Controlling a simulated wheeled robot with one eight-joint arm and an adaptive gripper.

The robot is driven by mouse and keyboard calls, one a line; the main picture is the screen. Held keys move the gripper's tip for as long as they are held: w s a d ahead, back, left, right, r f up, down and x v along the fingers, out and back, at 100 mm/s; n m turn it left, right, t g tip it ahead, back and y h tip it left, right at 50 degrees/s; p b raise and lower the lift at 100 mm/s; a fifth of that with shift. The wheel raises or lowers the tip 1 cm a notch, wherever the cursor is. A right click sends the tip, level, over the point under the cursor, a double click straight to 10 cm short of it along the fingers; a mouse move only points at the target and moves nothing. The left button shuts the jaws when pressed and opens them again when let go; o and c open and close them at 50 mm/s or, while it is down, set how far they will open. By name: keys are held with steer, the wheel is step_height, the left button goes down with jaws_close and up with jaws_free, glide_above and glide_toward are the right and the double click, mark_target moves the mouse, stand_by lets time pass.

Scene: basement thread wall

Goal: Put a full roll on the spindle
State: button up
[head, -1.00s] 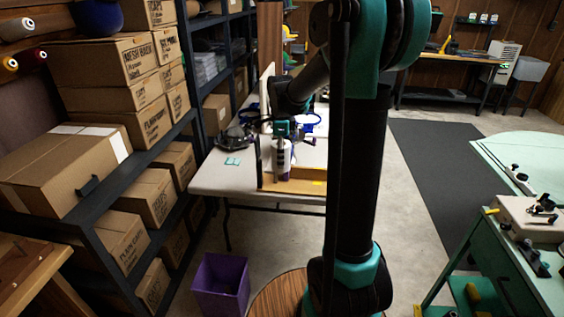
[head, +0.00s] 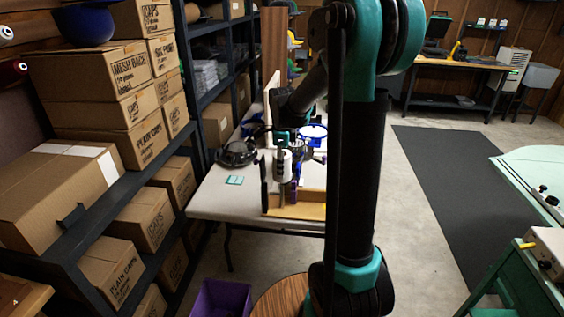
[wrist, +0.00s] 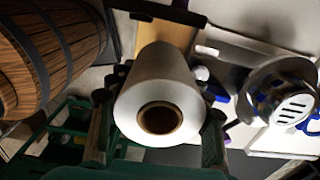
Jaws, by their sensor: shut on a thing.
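A white roll (wrist: 165,95) with a brown hollow core fills the middle of the wrist view. My gripper (wrist: 158,130) is shut on it, one finger on each side. In the head view my gripper (head: 284,142) holds the white roll (head: 283,166) upright over the table, at the wooden stand with dark ends (head: 308,211). A thin grey upright part (head: 281,193) shows just below the roll; I cannot tell whether it is the spindle or whether the roll touches it. A purple piece (head: 295,190) stands beside it.
The pale table (head: 215,200) also carries a dark round device (head: 237,152), a teal card (head: 235,180) and blue-rimmed things (head: 313,131). Shelves of cardboard boxes (head: 80,170) line the left. A purple bin (head: 220,300) stands on the floor. The right-hand floor is mostly open.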

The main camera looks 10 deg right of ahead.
steer(key=shift+f, duration=3.85)
steer(key=shift+f, duration=0.15)
steer(key=shift+f, duration=0.2)
steer(key=o, duration=1.3)
steer(key=shift+r, duration=0.1)
